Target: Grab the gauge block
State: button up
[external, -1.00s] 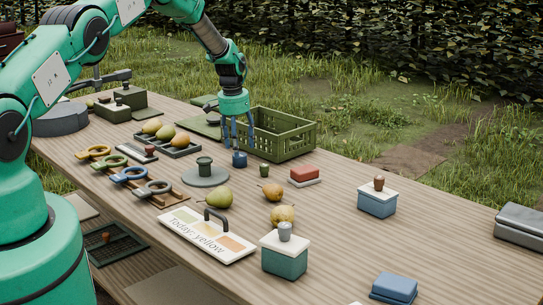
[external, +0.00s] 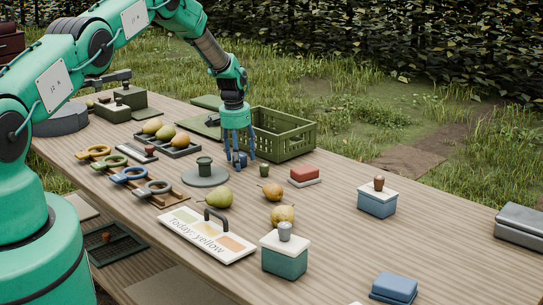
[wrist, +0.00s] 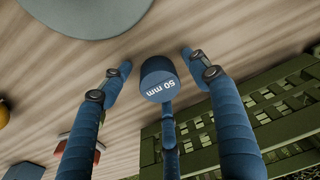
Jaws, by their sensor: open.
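The gauge block (wrist: 158,79) is a short blue cylinder with "50 mm" printed on its top. In the wrist view it lies between the fingers of my gripper (wrist: 156,72). The left and right fingers are spread with gaps to it; a third finger is close to its lower edge, and I cannot tell whether it touches. In the external view the blue block (external: 240,161) stands on the table, partly hidden by my gripper's (external: 239,158) blue fingers, which reach down around it.
A green crate (external: 285,148) stands just behind. A small green cylinder (external: 264,170) is close on the right, and a round grey plate (external: 205,179) bearing a dark green cylinder (external: 204,166) is on the left. Pears (external: 219,197) lie in front. A red-topped block (external: 304,174) is further right.

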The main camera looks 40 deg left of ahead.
jog(key=c, duration=1.3)
jog(key=shift+o, duration=0.2)
jog(key=shift+r, duration=0.15)
notch_tip(320, 180, up, 10)
jog(key=shift+f, duration=0.15)
